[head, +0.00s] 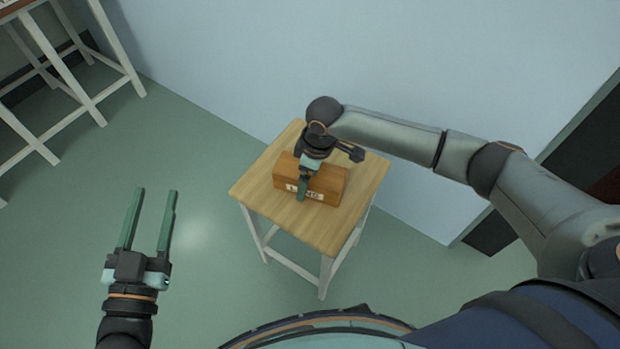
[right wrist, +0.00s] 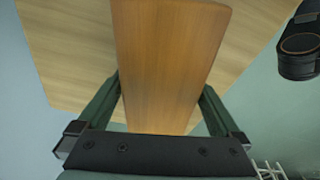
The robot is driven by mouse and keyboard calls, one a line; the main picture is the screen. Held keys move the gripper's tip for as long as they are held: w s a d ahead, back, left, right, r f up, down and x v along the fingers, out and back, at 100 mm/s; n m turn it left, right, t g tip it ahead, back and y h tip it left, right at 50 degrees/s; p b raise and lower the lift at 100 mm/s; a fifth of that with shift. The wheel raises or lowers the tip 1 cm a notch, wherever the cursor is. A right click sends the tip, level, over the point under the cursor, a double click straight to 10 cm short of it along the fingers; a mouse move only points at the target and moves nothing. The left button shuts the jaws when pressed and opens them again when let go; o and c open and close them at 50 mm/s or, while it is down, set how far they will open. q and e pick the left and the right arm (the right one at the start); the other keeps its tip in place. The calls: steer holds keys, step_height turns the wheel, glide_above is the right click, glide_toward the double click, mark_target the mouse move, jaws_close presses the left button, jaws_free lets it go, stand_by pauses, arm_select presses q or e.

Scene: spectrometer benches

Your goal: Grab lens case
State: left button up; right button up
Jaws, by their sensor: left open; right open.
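The lens case (head: 328,184) is a brown wooden box with a white label on its front, resting on a small wooden-topped table (head: 258,191). My right gripper (head: 304,186) reaches down over the case from above and hides part of its label. In the right wrist view the case (right wrist: 168,60) runs between the two green fingers of the right gripper (right wrist: 160,100), one finger on each side. These fingers are open. My left gripper (head: 152,190) is open and empty above the floor, left of the table.
The table stands close to a pale blue wall (head: 240,60). Another white-legged table (head: 60,70) is at the upper left. A dark opening (head: 490,235) is in the wall at the right. The green floor (head: 200,270) around the table is clear.

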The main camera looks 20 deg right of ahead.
steer(key=c, duration=1.5)
